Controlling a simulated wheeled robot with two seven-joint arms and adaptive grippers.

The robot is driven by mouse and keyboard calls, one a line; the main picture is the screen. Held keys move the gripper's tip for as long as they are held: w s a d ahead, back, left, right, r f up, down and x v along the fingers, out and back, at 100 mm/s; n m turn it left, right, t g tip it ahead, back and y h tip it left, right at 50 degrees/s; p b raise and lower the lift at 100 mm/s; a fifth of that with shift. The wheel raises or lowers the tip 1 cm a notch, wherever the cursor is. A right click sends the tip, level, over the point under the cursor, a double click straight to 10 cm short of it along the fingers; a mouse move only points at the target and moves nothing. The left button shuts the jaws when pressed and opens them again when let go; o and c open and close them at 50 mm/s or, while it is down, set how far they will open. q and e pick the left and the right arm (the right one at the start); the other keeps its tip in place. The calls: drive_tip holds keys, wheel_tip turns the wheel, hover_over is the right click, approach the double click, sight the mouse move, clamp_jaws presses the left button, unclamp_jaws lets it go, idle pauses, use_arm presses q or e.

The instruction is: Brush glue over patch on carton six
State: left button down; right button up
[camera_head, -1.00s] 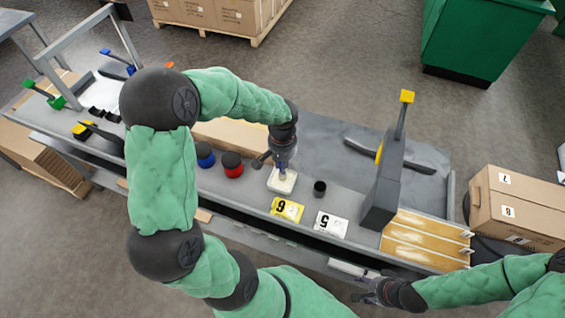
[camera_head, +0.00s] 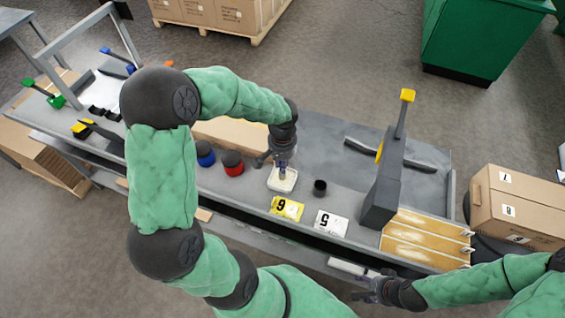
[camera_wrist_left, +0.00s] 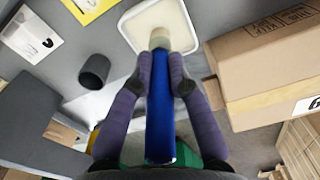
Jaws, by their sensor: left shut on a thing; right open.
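My left gripper (camera_head: 272,158) is shut on a blue-handled brush (camera_wrist_left: 160,110). The brush points down into a shallow white tray (camera_head: 272,187) of pale glue. Its pale bristle end is over the tray (camera_wrist_left: 187,40) in the left wrist view; I cannot tell whether it touches the glue. A brown carton (camera_wrist_left: 258,62) with a label partly reading 6 lies right of the brush in that view. In the head view the carton (camera_head: 228,131) is partly behind my left arm, and no patch can be made out. My right gripper (camera_head: 372,287) is open and empty at the bench's front edge.
A yellow card marked 6 (camera_head: 287,208), a white card marked 5 (camera_head: 331,222) and a dark cup (camera_head: 320,188) sit near the tray. Red (camera_head: 232,168) and blue (camera_head: 205,159) pots stand left. A grey upright fixture (camera_head: 382,195) stands right.

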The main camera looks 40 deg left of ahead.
use_arm(q)
drive_tip(key=shift+f+b, duration=0.35)
drive_tip(key=shift+f, duration=0.15)
idle(1.2)
drive_tip(key=shift+r, duration=0.1)
drive_tip(key=shift+r+p, duration=2.75)
drive_tip(key=shift+r, duration=0.75)
drive_tip(key=shift+s+f, duration=0.1)
